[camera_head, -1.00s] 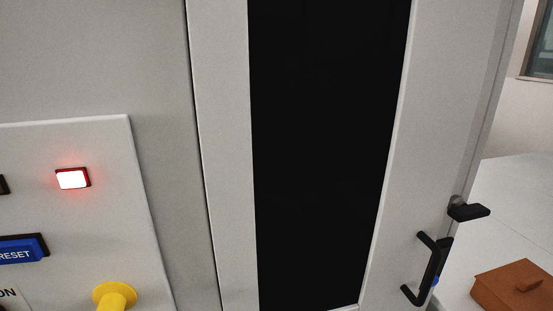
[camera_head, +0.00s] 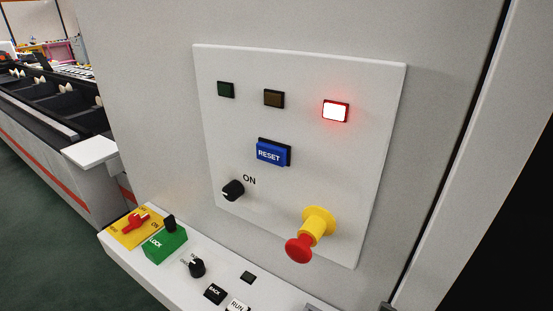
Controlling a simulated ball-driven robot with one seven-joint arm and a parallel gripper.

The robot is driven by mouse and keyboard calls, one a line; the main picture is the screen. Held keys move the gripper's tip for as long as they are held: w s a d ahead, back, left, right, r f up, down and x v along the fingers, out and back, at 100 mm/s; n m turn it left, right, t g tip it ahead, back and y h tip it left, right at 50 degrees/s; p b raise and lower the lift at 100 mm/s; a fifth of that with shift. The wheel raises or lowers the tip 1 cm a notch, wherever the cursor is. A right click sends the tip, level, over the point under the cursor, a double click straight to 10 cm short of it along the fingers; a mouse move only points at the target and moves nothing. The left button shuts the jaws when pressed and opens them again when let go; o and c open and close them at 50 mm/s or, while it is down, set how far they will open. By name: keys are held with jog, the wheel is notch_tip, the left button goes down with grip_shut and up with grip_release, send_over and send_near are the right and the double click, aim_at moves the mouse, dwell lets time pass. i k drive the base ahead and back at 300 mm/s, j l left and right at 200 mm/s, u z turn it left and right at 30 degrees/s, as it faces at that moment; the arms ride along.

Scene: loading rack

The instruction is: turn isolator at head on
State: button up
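A red rotary handle (camera_head: 134,221) on a yellow plate (camera_head: 121,233) sits at the left end of a white ledge panel, at the lower left. It looks like the isolator. Small dark lettering shows on the plate, too small to read fully, so I cannot tell its position. A green block marked LOCK (camera_head: 164,246) stands just right of it, with a black knob (camera_head: 169,222) behind. My gripper is not in view.
An upright panel (camera_head: 223,130) carries a lit red lamp (camera_head: 335,111), dark lamps, a blue RESET button (camera_head: 271,153), a black ON switch (camera_head: 233,190) and a red-yellow stop button (camera_head: 311,236). A conveyor machine (camera_head: 60,130) stands at left beside green floor (camera_head: 40,240).

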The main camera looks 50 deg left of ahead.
aim_at(135, 220)
jog(key=u, duration=1.95)
jog(key=i+j, duration=0.15)
jog(key=j, duration=0.25)
jog(key=i+j, duration=0.2)
jog(key=j, duration=0.2)
jog(key=i+j+u, duration=0.1)
jog(key=j, duration=0.35)
jog(key=i, duration=0.05)
